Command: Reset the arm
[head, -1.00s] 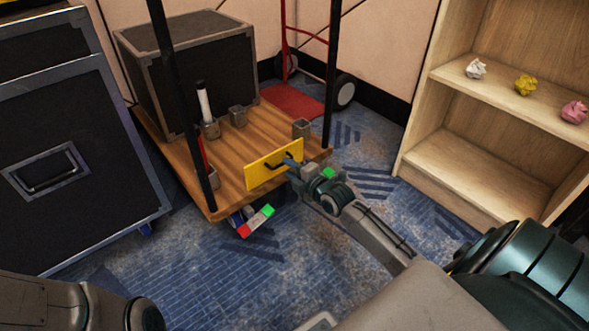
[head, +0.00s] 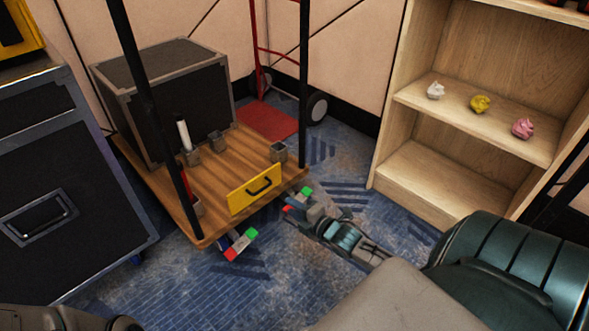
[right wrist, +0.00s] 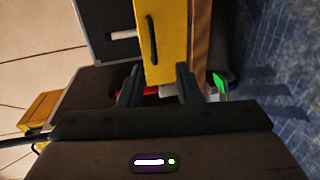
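My right gripper (head: 297,200) is in front of the wooden cart's near right edge in the head view, apart from the yellow panel (head: 240,203) with its black handle (head: 260,186). In the right wrist view my right gripper (right wrist: 158,85) has its two dark fingers apart, with nothing held between them. The yellow panel (right wrist: 172,40) and its handle (right wrist: 152,40) lie beyond the fingertips there. My left gripper is out of view; only part of my left arm shows at the bottom left of the head view.
The wooden cart deck (head: 222,170) carries a black case (head: 175,95) and several small grey holders. A red, white and green bar (head: 241,244) shows below its front edge. A shelf (head: 440,185) with crumpled papers stands at right, a large black case (head: 85,190) at left.

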